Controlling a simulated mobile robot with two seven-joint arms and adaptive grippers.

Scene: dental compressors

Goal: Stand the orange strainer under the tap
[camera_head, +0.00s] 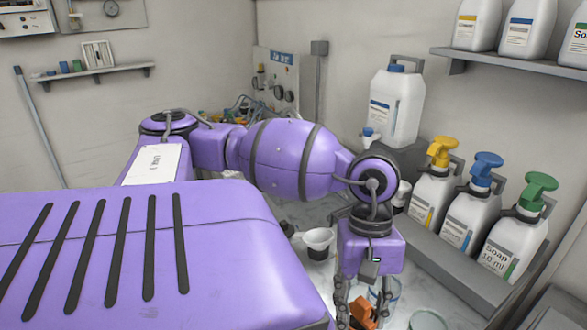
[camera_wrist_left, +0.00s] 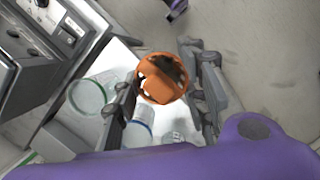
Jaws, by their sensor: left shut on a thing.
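The orange strainer (camera_head: 363,312) is low in the head view, partly hidden by my fingers and the bottom edge of the picture. My left gripper (camera_head: 362,308) hangs down and is shut on it. In the left wrist view the strainer (camera_wrist_left: 158,91) shows as an orange round body between the two dark fingers of that gripper (camera_wrist_left: 165,88). The tap (camera_head: 370,137) sticks out low on the left of a white canister (camera_head: 396,105) with a blue cap, up and behind the gripper.
Soap bottles with yellow (camera_head: 441,152), blue (camera_head: 485,168) and green (camera_head: 538,190) pumps stand on a grey ledge to the right. A white funnel-like cup (camera_head: 318,240) stands left of the gripper. An open round container (camera_head: 427,320) is right of it.

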